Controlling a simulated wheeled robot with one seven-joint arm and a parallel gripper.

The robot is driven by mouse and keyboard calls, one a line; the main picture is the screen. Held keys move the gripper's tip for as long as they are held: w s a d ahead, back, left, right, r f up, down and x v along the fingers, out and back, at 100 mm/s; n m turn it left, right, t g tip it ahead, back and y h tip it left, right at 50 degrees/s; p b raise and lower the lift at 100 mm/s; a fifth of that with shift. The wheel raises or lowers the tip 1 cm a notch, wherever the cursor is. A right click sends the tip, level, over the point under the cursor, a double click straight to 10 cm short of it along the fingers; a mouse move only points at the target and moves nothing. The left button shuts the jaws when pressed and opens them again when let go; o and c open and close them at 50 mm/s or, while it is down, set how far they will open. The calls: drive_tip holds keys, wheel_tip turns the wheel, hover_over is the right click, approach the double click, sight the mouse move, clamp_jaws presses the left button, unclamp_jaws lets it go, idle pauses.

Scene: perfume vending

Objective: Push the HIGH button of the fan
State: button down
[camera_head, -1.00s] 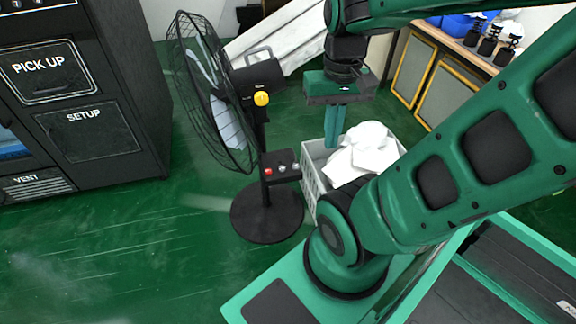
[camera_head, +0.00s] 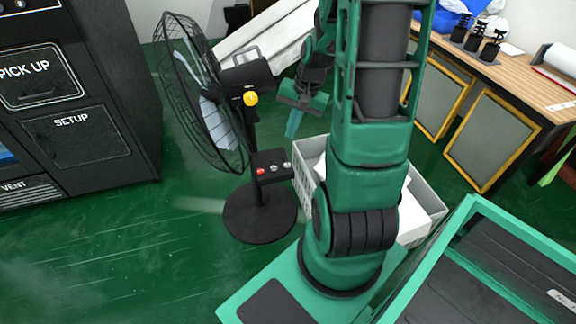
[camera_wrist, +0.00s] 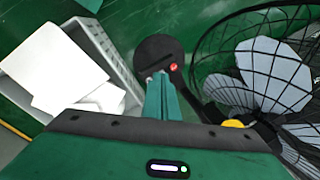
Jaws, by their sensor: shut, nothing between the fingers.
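The black standing fan (camera_head: 246,75) is left of my arm in the head view, on a round base. A yellow knob (camera_head: 251,99) sits on its neck. A small black button box (camera_head: 271,166) on its pole carries a red button (camera_head: 261,171) and two greyish buttons (camera_head: 280,167); their labels are too small to read. My gripper (camera_head: 293,131) is shut and empty, pointing down above and right of the box, apart from it. In the wrist view, my gripper (camera_wrist: 161,80) covers part of the button box; the red button (camera_wrist: 174,67) shows just beside the fingertips.
A grey crate (camera_head: 303,172) with white items stands right of the fan, partly behind my arm. A black vending machine (camera_head: 85,90) stands at left. Green floor at left is clear.

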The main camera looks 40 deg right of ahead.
drive_tip(key=w+d+f+m+t+y, duration=0.15)
drive_tip(key=w+d+f+m, duration=0.35)
drive_tip(key=f, duration=0.5)
drive_tip(key=m+t, duration=0.5)
drive_tip(key=m, duration=0.2)
hover_over(290, 166)
wheel_tip(290, 166, down, 8)
drive_tip(key=shift+r, duration=0.15)
drive_tip(key=shift+d, duration=0.1)
drive_tip(key=shift+f, duration=4.4)
drive_tip(key=shift+f, duration=0.2)
drive_tip(key=shift+f, duration=0.2)
